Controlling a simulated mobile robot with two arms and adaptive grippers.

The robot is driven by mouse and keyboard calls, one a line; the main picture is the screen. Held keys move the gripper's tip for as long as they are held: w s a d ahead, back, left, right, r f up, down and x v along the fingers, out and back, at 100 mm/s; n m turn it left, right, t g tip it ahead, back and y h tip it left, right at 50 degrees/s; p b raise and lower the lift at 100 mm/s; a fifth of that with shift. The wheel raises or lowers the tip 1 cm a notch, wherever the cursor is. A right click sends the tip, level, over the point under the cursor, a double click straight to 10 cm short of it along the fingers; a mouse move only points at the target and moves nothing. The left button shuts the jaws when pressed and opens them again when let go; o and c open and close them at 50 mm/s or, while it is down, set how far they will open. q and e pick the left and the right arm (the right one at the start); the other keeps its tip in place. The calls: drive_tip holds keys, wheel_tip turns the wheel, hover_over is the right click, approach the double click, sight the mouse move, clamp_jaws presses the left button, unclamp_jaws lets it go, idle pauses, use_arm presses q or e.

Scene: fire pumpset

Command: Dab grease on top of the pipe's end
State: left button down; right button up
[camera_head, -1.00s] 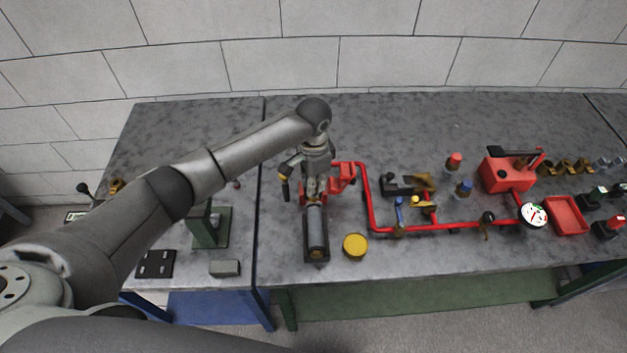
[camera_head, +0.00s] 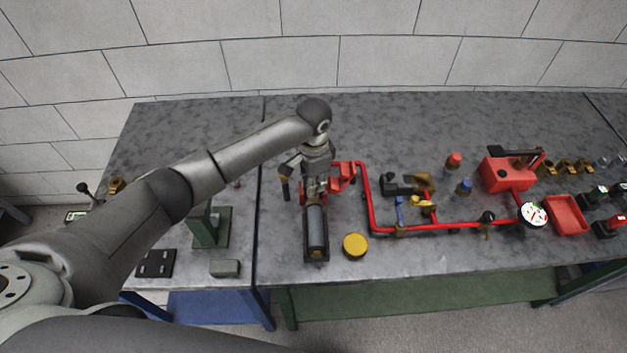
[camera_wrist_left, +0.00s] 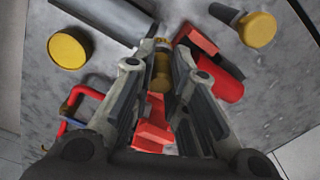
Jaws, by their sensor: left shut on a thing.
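A grey pipe (camera_head: 317,228) lies in a dark cradle (camera_head: 316,258) near the table's front edge. My left gripper (camera_head: 315,196) is at the pipe's far end, pointing down. In the left wrist view, the gripper (camera_wrist_left: 163,62) is shut on a small brown tool (camera_wrist_left: 162,72), perhaps a brush; its tip is mostly hidden. The pipe (camera_wrist_left: 108,18) shows beyond the fingers there. I cannot tell whether the tool touches the pipe. A round yellow tin (camera_head: 355,245), perhaps the grease, stands right of the cradle; it also shows in the left wrist view (camera_wrist_left: 68,49).
Red parts (camera_head: 342,174) stand close to the gripper, joined to a red pipe run (camera_head: 366,200). A dark-handled tool (camera_head: 285,188) with a yellow end is just left of the gripper. A green stand (camera_head: 212,228) is further left. The table behind the gripper is clear.

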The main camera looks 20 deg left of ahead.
use_arm(q)
drive_tip(key=shift+s+d, duration=0.2)
drive_tip(key=shift+s, duration=0.3)
drive_tip(key=shift+s+d, duration=0.15)
drive_tip(key=shift+s, duration=0.35)
idle(1.0)
drive_tip(key=shift+w, duration=0.15)
idle(0.4)
drive_tip(key=shift+w+a+b, duration=0.2)
drive_tip(key=shift+w+b, duration=0.05)
drive_tip(key=shift+w, duration=0.25)
drive_tip(key=shift+w+a+b, duration=0.15)
drive_tip(key=shift+w+b, duration=0.1)
drive_tip(key=shift+w, duration=0.25)
drive_tip(key=shift+s, duration=0.1)
drive_tip(key=shift+s+d+p, duration=0.2)
drive_tip(key=shift+s+p, duration=0.05)
drive_tip(key=shift+s, duration=0.3)
drive_tip(key=shift+s+d+p, duration=0.15)
drive_tip(key=shift+s+p, duration=0.1)
drive_tip(key=shift+s, duration=0.3)
drive_tip(key=shift+w, duration=0.2)
idle(0.7)
